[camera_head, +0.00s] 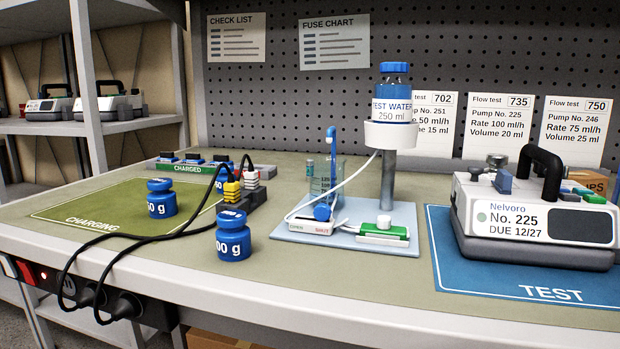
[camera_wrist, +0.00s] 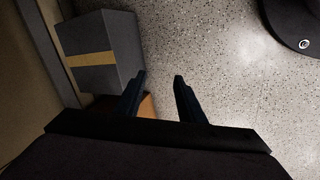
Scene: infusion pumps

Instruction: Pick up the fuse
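I cannot make out a fuse for certain in either view. In the head view, the Nelvoro pump No. 225 (camera_head: 540,218) stands on the blue TEST mat (camera_head: 450,262) at the right. A fuse chart (camera_head: 334,42) hangs on the pegboard. My gripper (camera_wrist: 160,76) shows only in the wrist view, with its two dark fingers apart and nothing between them. It points toward a speckled floor, away from the bench things. My gripper is not visible in the head view.
A stand (camera_head: 388,180) holds the test water bottle (camera_head: 392,92). Two blue weights (camera_head: 162,200) (camera_head: 233,240) and black cables (camera_head: 130,236) occupy the left bench. A grey box (camera_wrist: 105,50) stands on the floor. The bench front between weights and TEST mat is clear.

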